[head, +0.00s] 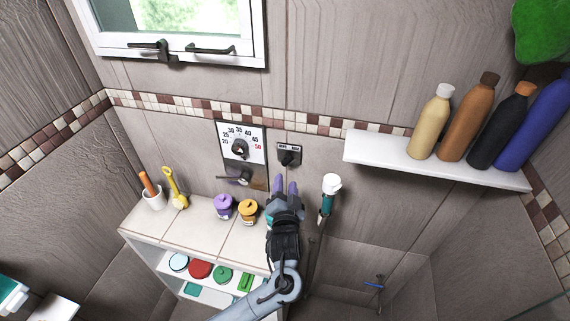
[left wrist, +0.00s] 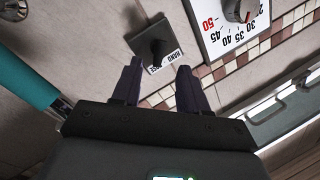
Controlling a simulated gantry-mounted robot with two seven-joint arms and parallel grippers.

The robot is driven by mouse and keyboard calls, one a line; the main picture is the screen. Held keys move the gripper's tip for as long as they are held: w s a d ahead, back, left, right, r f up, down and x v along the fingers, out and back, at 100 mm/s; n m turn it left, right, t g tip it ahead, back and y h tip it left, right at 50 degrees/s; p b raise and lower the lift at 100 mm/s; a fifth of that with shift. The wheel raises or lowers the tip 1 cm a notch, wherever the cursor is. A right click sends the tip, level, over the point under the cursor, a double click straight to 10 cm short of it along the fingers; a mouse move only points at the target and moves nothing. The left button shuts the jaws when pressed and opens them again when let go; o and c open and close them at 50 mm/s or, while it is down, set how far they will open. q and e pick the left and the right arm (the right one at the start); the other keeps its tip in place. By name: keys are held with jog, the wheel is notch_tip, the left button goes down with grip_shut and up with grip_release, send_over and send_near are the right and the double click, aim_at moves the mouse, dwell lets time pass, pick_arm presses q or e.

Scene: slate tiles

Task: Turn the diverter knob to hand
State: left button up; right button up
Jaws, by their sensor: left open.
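The diverter knob (head: 288,157) is a small black knob on a grey plate on the tiled wall, right of the temperature dial. In the left wrist view the knob (left wrist: 156,47) is a dark square-ended handle. Its label plate (left wrist: 170,58) appears upside down there, with HAND readable and a second word partly hidden. My left gripper (head: 286,184) is just below the knob in the head view. In the wrist view its two dark purple fingers (left wrist: 157,72) are apart, with the knob ahead of the gap and nothing between them. I see no contact. My right gripper is out of view.
The temperature dial panel (head: 240,143) and a lever (head: 234,177) are left of the knob. A hand shower (head: 328,198) hangs close to the right. A shelf of bottles (head: 387,160) is farther right. Jars (head: 248,211) stand on the ledge (head: 200,228) below.

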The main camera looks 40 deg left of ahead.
aim_at(286, 164)
pick_arm(q)
jog(key=x, duration=0.8)
jog(key=shift+w, duration=0.15)
grip_shut()
